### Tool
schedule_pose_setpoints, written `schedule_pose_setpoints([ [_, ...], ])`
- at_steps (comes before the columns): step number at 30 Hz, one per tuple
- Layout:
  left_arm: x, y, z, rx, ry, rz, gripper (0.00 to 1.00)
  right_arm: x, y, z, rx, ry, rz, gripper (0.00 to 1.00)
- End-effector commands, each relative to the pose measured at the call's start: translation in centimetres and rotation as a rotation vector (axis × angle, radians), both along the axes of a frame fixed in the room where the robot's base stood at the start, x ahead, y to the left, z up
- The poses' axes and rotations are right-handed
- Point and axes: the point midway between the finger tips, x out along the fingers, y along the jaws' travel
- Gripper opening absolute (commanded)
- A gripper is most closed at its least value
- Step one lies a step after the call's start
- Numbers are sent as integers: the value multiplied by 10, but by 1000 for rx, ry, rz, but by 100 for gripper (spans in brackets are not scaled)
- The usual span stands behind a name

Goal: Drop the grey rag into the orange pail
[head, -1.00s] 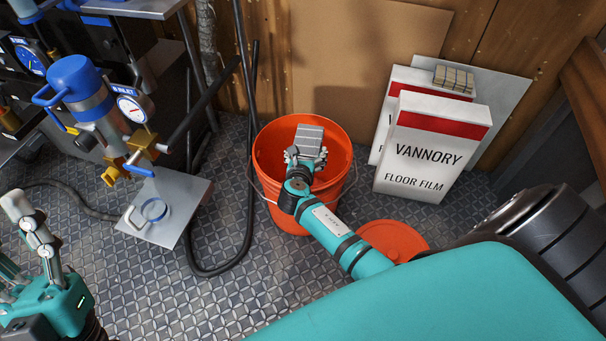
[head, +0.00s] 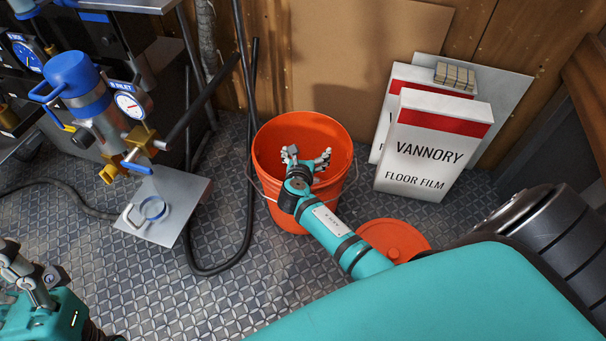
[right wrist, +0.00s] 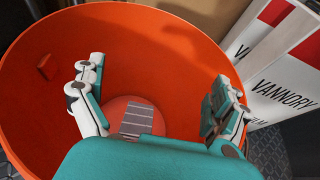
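The orange pail (head: 268,150) stands on the floor in the middle of the head view. My right gripper (head: 306,160) is over its mouth, with its fingers spread and nothing between them. In the right wrist view the open fingers (right wrist: 158,95) are inside or just above the pail's rim. The grey striped rag (right wrist: 137,119) lies at the bottom of the pail, below the fingers and apart from them. In the head view the rag is hidden. My left gripper (head: 25,275) is at the lower left, partly cut off by the frame.
An orange lid (head: 393,240) lies on the floor right of the pail. White floor film boxes (head: 433,145) stand behind it to the right. A blue-topped pump (head: 90,95) on a metal plate and a black hose (head: 250,170) are to the left.

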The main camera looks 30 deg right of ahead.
Motion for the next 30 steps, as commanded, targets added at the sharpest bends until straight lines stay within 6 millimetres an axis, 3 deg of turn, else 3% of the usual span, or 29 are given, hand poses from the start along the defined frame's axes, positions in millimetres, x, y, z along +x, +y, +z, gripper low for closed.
schedule_pose_setpoints([
  [8, 0, 0, 0, -1, -1, 0, 40, -4, 4, 2, 0, 0, 1, 100],
  [21, 0, 0, 0, 0, 0, 0, 40, -64, 55, 34, 3, 1, 1, 100],
  [30, 0, 0, 0, 0, 0, 0, 40, -84, 73, 45, 1, 1, 0, 100],
])
